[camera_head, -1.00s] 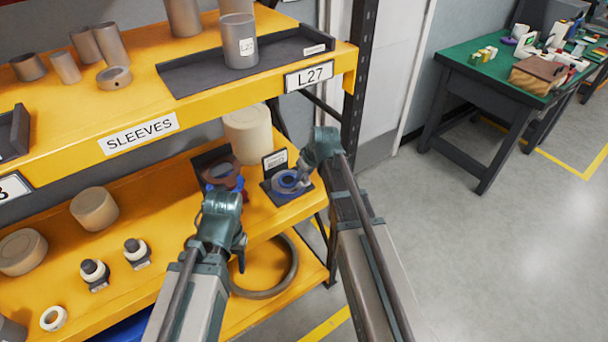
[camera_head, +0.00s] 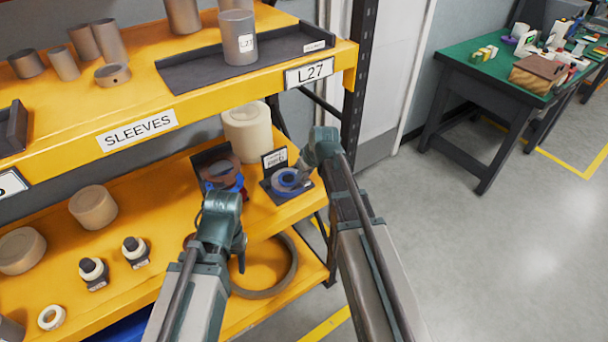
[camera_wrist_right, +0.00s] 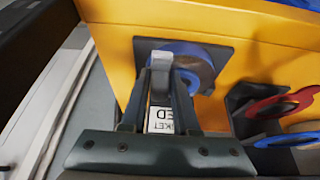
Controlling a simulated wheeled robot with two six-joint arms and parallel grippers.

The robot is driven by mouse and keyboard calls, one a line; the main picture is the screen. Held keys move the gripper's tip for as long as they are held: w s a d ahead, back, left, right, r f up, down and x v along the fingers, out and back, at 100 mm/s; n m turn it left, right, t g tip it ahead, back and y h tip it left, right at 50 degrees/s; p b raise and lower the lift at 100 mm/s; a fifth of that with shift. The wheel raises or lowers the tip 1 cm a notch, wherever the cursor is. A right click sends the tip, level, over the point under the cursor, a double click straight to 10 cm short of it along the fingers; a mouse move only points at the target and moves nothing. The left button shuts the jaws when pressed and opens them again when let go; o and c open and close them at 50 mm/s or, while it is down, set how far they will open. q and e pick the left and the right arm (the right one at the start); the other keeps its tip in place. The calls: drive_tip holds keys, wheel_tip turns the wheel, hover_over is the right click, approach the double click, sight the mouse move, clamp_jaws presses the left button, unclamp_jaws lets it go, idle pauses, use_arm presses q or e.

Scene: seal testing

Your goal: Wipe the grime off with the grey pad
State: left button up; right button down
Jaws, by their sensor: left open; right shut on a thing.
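My right gripper (camera_wrist_right: 160,72) is shut on a small grey piece (camera_wrist_right: 161,76), likely the pad. In the right wrist view the piece is in front of a blue ring (camera_wrist_right: 197,62) on a dark plate; I cannot tell whether they touch. The ring also shows in the head view (camera_head: 285,180), below a small white label. My left gripper (camera_head: 222,200) is open in front of a dark stand (camera_head: 205,155) with a brownish disc (camera_head: 220,168) and blue and red parts; its fingers are mostly hidden. I cannot make out the grime.
A cream cylinder (camera_head: 247,130) stands behind the stands. A large dark ring (camera_head: 285,270) lies on the lower shelf near its front edge. The upper SLEEVES shelf (camera_head: 85,145) overhangs the left part. A red ring (camera_wrist_right: 278,105) is right of the plate in the wrist view.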

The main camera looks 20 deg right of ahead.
drive_tip(key=shift+f+b, duration=0.35)
drive_tip(key=shift+f, duration=0.1)
